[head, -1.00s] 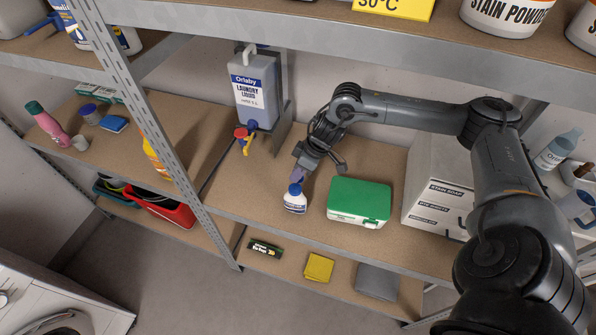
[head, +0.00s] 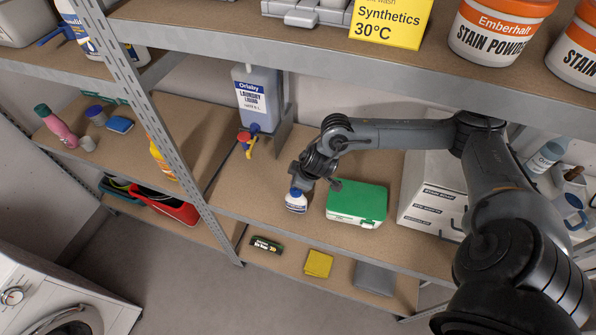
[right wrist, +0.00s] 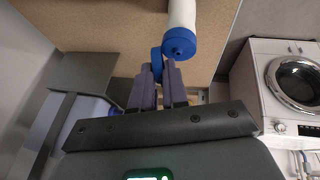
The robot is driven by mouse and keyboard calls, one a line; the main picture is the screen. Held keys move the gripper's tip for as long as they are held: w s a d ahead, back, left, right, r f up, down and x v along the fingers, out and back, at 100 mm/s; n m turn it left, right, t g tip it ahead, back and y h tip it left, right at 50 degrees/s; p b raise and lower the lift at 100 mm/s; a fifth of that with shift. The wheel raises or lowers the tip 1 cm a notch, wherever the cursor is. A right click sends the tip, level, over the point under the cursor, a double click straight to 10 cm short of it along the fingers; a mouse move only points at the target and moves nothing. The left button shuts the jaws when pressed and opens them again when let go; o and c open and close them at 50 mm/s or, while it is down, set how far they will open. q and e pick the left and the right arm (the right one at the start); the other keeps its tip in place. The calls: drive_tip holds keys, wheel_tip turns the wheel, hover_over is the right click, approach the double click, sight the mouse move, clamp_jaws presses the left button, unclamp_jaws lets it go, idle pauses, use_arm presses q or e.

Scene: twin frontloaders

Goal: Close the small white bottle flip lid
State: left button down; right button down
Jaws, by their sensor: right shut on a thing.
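The small white bottle (head: 296,205) with a blue top stands upright near the front of the middle shelf. In the right wrist view, its white body (right wrist: 182,14) and blue cap (right wrist: 179,46) show at the top. The blue flip lid (right wrist: 156,58) stands out beside the cap, swung open. My right gripper (right wrist: 157,72) has its purple fingers closed on the lid. In the head view the right gripper (head: 298,187) is right above the bottle and hides most of its top. My left gripper is in neither view.
A green-lidded box (head: 357,203) stands close to the right of the bottle. A grey laundry liquid container (head: 252,100) with a red and yellow tap stands behind left. White boxes (head: 430,200) are further right. The shelf's front edge is near, and a post (head: 165,130) rises left.

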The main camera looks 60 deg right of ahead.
drive_tip(key=shift+s+a+t+h+p, duration=0.15)
drive_tip(key=shift+a+t+h+p, duration=0.35)
drive_tip(key=shift+h, duration=0.3)
drive_tip(key=shift+f+h, duration=0.1)
drive_tip(key=shift+h, duration=0.2)
drive_tip(key=shift+n, duration=0.3)
drive_tip(key=c, duration=1.2)
unclamp_jaws()
drive_tip(key=shift+d, duration=0.1)
drive_tip(key=shift+f, duration=0.1)
